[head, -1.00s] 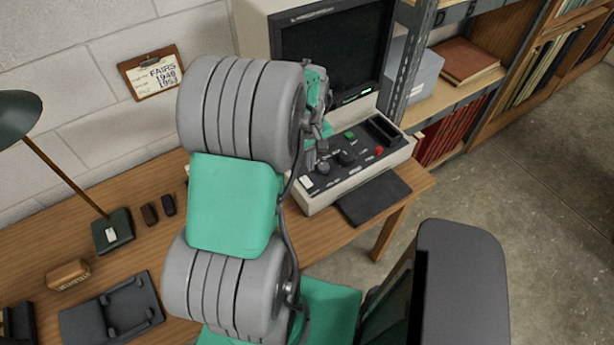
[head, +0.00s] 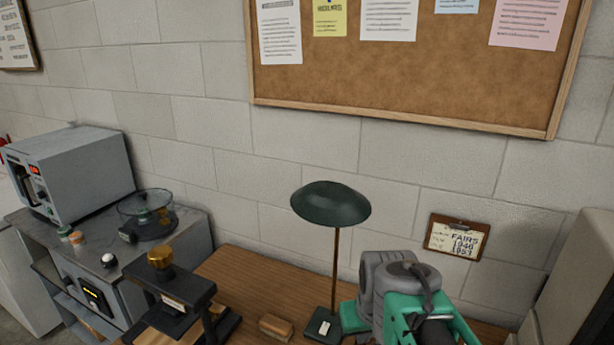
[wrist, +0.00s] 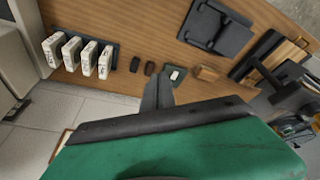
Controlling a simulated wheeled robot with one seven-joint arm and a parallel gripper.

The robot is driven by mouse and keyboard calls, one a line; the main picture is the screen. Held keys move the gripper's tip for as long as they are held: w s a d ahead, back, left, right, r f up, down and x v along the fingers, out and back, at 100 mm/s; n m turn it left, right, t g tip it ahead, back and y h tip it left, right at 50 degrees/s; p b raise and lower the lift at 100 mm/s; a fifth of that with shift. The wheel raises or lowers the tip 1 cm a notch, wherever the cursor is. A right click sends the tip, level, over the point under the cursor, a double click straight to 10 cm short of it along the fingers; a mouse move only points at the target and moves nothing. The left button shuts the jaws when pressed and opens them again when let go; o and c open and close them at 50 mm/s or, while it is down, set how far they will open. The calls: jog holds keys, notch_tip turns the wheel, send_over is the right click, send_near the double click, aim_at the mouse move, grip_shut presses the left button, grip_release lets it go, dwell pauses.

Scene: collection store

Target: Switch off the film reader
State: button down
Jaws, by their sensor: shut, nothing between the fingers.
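The film reader (head: 575,295) shows in the head view only as part of its beige casing at the right edge. Its screen and control panel are out of this view. In the wrist view a pale casing at the left edge (wrist: 12,65) looks like part of it; no switch can be made out clearly. My gripper (wrist: 157,88) is shut and empty in the wrist view, over the desk's wall side near the lamp base. In the head view my arm is at lower right, and the fingertips are not visible.
A green desk lamp (head: 331,205) stands left of my arm. The wrist view shows a rack of white boxes (wrist: 75,53), a black tray (wrist: 215,28) and a wooden block (wrist: 207,73) on the desk. A clipboard (head: 455,238) hangs on the wall. A press (head: 172,290) stands left.

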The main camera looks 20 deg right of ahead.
jog(key=s+a+r+n+t+y, duration=0.1)
jog(key=a, duration=0.8)
jog(key=shift+s+r+n, duration=0.15)
jog(key=shift+n, duration=0.15)
